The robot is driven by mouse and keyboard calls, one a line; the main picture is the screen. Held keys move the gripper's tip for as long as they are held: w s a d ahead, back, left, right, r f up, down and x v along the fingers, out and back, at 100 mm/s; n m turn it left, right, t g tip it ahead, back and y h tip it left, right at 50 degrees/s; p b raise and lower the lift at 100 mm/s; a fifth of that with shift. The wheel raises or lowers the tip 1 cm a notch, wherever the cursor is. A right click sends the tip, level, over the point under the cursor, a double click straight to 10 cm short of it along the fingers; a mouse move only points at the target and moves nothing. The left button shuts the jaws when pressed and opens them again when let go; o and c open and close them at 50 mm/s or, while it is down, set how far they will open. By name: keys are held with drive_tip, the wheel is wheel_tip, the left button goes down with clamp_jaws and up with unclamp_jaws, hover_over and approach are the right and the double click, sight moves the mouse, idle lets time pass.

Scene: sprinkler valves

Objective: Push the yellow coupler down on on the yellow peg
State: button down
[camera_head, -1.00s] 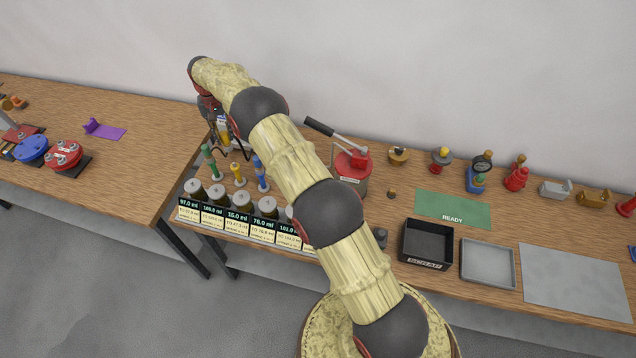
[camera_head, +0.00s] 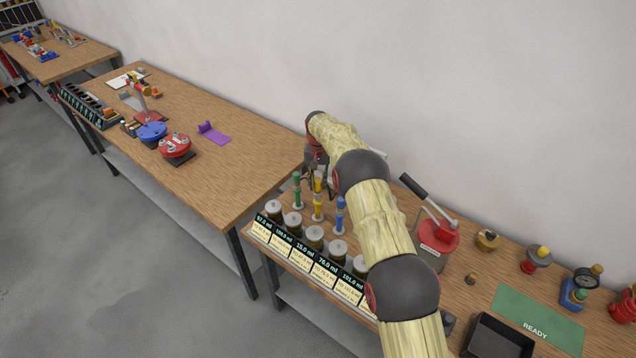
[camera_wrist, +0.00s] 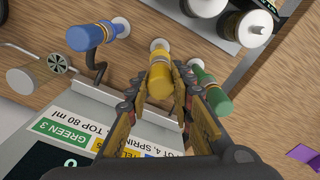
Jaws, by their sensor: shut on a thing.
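In the wrist view my gripper (camera_wrist: 161,88) is shut on the yellow coupler (camera_wrist: 159,84), with one finger on each side. The yellow peg (camera_wrist: 159,53) shows just beyond the coupler, in line with it, on a pale round foot. I cannot tell how deep the coupler sits on the peg.
A green post (camera_head: 297,190) and a blue post (camera_head: 340,214) stand close on either side. Several capped jars (camera_head: 292,222) line the front edge. A red lever device (camera_head: 438,235) stands to the right. A label board (camera_wrist: 130,135) lies close under my gripper.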

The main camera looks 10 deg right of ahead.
drive_tip(key=shift+f+b, duration=0.9)
drive_tip(key=shift+f, duration=0.5)
drive_tip(key=c, duration=1.6)
unclamp_jaws()
drive_tip(key=shift+r, duration=0.1)
drive_tip(key=shift+o, duration=0.6)
drive_tip(key=shift+r+p, duration=0.85)
drive_tip(key=shift+r, duration=1.65)
wheel_tip(320, 180, up, 8)
drive_tip(key=p, duration=0.3)
